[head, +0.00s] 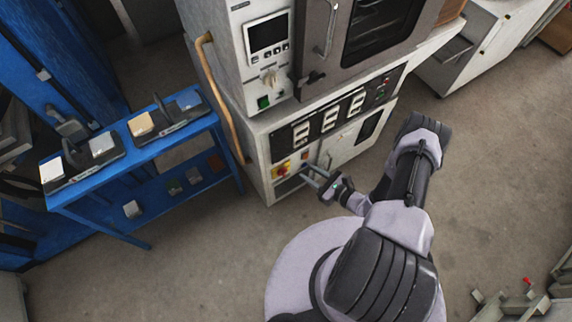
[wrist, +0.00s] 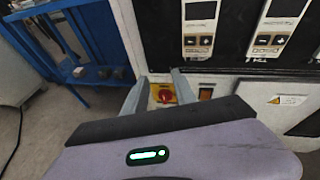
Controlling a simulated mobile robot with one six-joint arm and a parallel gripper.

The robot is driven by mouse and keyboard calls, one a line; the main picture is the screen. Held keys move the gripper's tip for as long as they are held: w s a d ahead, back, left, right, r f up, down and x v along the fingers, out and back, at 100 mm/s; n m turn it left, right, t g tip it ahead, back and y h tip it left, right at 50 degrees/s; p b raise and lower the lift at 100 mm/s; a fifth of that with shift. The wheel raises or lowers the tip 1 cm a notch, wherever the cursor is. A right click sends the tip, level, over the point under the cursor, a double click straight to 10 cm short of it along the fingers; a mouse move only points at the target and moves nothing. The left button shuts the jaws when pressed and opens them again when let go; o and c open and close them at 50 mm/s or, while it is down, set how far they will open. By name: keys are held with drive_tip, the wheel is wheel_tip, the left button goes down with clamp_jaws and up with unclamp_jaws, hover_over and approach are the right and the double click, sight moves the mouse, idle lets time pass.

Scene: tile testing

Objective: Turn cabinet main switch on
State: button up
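The cabinet main switch (head: 283,170) is a red rotary knob on a yellow plate at the lower left of the cabinet front (head: 337,148). In the wrist view the red knob (wrist: 166,96) shows between my two fingers. My gripper (head: 306,173) is open and empty, its fingers pointing at the cabinet just right of the switch in the head view. In the wrist view my gripper (wrist: 158,78) has a finger on each side of the knob. A gap to the panel seems to remain in the head view. The knob's exact angle is too small to tell.
An oven (head: 385,30) and a control box with a display (head: 268,36) stand above the switch panel. A tan hose (head: 221,95) runs down the cabinet's left side. A blue rack (head: 95,185) with tile samples stands to the left.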

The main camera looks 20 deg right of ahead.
sight(284, 172)
drive_tip(key=s+a+f+m+h, duration=0.1)
drive_tip(key=s+f+m+h, duration=0.25)
drive_tip(key=s+f, duration=0.4)
drive_tip(key=b+x, duration=0.6)
drive_tip(key=x, duration=1.1)
drive_tip(key=shift+w+a+f, duration=0.1)
drive_tip(key=shift+f, duration=0.1)
drive_tip(key=shift+w+a+b, duration=0.15)
drive_tip(key=shift+w+b, duration=0.15)
drive_tip(key=shift+w, duration=0.25)
clamp_jaws()
drive_tip(key=shift+f, duration=0.1)
